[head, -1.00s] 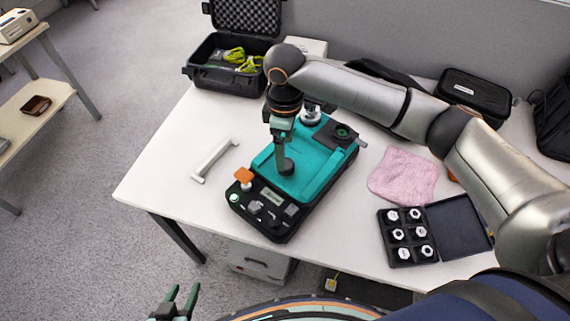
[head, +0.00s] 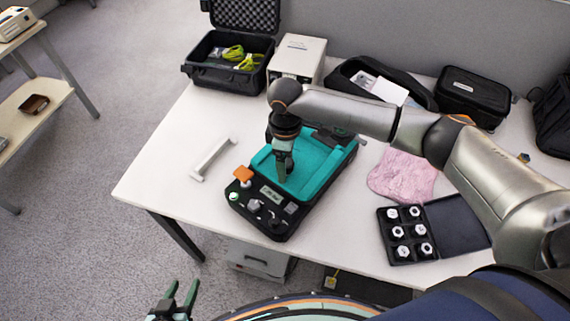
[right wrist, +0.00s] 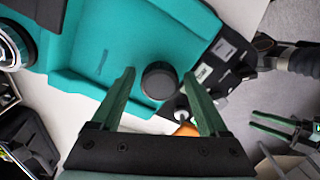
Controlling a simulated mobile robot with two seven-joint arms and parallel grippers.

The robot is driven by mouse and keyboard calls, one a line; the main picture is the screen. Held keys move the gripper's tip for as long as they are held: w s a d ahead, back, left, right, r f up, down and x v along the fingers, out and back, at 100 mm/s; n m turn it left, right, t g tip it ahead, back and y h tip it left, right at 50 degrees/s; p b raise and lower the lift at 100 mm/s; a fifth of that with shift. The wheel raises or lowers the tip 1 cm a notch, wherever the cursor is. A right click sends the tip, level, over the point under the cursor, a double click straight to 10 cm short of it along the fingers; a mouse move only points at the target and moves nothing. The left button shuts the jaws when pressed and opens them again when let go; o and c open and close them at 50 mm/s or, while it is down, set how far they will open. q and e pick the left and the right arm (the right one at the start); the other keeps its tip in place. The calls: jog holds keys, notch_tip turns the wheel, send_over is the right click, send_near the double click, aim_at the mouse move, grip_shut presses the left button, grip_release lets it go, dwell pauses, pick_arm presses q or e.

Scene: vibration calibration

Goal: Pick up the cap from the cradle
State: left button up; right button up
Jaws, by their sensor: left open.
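A dark round cap (right wrist: 158,82) stands at the edge of the teal bed of the calibration device (head: 322,172). In the right wrist view it lies between and a little beyond the fingertips of my right gripper (right wrist: 160,74), which is open with nothing gripped. In the head view my right gripper (head: 283,175) points down over the front part of the teal bed and hides the cap. I cannot make out a separate cradle around the cap. My left gripper (head: 177,297) is open and empty, off the table at the lower left.
A pink cloth (head: 402,174) and an open black case (head: 455,224) of white hex pieces lie to the right. Black boxes stand at the back.

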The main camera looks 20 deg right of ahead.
grip_shut()
dwell(0.4)
jog(key=shift+r, duration=0.15)
